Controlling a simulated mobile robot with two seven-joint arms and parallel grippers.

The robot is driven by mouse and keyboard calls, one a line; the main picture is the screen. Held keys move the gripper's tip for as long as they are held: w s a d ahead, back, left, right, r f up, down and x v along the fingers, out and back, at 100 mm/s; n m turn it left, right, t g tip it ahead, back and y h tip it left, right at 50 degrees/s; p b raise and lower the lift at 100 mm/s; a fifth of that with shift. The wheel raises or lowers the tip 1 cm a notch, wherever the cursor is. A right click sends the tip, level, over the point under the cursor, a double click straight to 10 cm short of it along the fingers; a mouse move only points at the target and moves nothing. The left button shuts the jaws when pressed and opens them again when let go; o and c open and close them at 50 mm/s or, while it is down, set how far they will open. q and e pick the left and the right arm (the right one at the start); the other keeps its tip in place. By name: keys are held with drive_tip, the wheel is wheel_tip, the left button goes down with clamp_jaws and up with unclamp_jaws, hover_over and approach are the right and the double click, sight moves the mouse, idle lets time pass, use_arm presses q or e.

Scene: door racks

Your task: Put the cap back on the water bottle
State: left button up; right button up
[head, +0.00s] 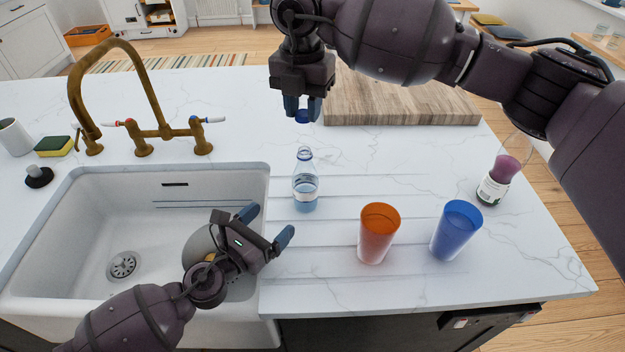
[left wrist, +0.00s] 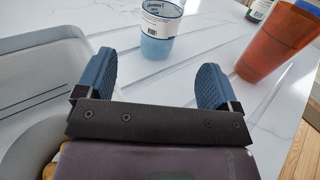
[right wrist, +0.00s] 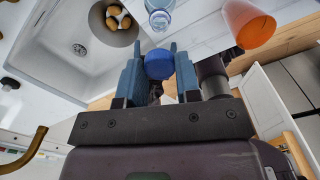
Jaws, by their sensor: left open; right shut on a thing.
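The clear water bottle (head: 306,182) stands upright on the grooved drainboard, just right of the sink. Its neck is bare, and its lower part shows in the left wrist view (left wrist: 158,35). My right gripper (head: 302,110) is shut on the blue cap (right wrist: 159,64) and holds it above and behind the bottle, apart from it. My left gripper (head: 268,225) is open and empty over the sink's right edge, in front and to the left of the bottle. In the left wrist view the bottle lies beyond the gap between its fingers (left wrist: 152,85).
An orange cup (head: 378,235) and a blue cup (head: 455,232) stand right of the bottle. A wooden board (head: 400,102) lies behind. The sink (head: 60,215) holds a bowl with potatoes (right wrist: 112,22); a brass tap (head: 143,135) stands behind it.

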sight(298, 195)
use_arm(q)
drive_tip(key=shift+d, duration=0.1)
idle(0.3)
drive_tip(key=x, duration=1.2)
drive_tip(key=shift+c, duration=0.5)
drive_tip(key=c, duration=1.3)
use_arm(e)
drive_tip(key=shift+f, duration=2.5)
drive_tip(key=shift+f, duration=0.9)
drive_tip(key=shift+d+f, duration=0.1)
drive_tip(key=shift+f, duration=0.45)
